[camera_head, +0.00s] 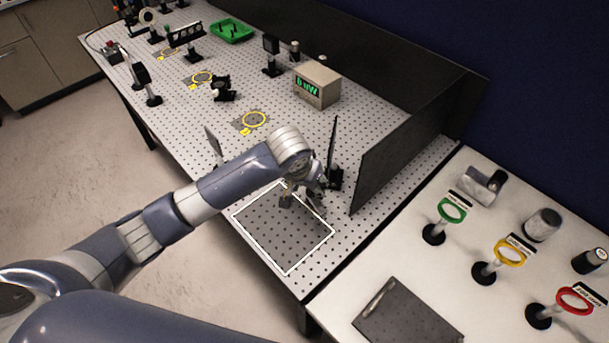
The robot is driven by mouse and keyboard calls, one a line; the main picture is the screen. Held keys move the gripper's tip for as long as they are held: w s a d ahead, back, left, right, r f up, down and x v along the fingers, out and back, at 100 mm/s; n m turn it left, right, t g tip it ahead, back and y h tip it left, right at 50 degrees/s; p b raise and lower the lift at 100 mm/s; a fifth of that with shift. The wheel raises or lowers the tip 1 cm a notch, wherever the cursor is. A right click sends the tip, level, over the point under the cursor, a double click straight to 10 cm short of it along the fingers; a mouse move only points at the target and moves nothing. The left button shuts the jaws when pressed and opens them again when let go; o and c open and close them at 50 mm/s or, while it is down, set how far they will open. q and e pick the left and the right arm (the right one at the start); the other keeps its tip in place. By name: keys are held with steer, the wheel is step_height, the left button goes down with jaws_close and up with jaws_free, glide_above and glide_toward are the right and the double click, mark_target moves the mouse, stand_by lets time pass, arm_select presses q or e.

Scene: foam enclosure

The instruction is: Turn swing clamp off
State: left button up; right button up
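My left arm reaches in from the left over the perforated optical table (215,110). My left gripper (304,192) is low over the table, at the top corner of a white-outlined dark square (280,240). It is small and partly covered by my wrist, so its finger opening is unclear. A dark upright plate on a mount (333,165) stands just right of the gripper. I cannot make out the swing clamp for certain; small dark and grey parts around the gripper blend together. My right gripper is not in view.
Tall dark foam panels (405,150) close the table's right and back sides. A beige meter (317,84) with a green display stands behind. A side table at right holds green (452,209), yellow (509,252) and red (575,300) ring mounts and a dark plate (408,315).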

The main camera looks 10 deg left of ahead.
arm_select(q)
steer(key=v, duration=0.8)
steer(key=shift+r, duration=0.3)
steer(key=shift+s+f, duration=0.1)
steer(key=f+h+b, duration=0.1)
steer(key=f, duration=0.1)
steer(key=s+f+m+t+h+b, duration=0.1)
steer(key=f+h, duration=0.1)
steer(key=f, duration=0.1)
steer(key=s+f+m+t+h+b, duration=0.1)
steer(key=f, duration=0.2)
steer(key=shift+d+h, duration=0.15)
steer(key=shift+h, duration=0.15)
steer(key=shift+s+a+f+m+t+h+b, duration=0.25)
steer(key=shift+s+a+m+t+h+b, duration=0.1)
steer(key=shift+a+t, duration=0.15)
steer(key=shift+s+a+f+m+t+h+b, duration=0.25)
steer(key=shift+a+t+b, duration=0.1)
steer(key=shift+a+t, duration=0.1)
steer(key=a, duration=0.1)
steer(key=a+t, duration=0.1)
steer(key=s+a+m+t+b, duration=0.1)
steer(key=shift+r+h, duration=0.35)
steer(key=shift+h, duration=0.05)
steer(key=shift+t, duration=0.35)
steer(key=p+x, duration=0.1)
steer(key=x, duration=0.4)
steer(key=p+x, duration=0.1)
steer(key=x, duration=0.4)
steer(key=shift+w+a+r, duration=0.2)
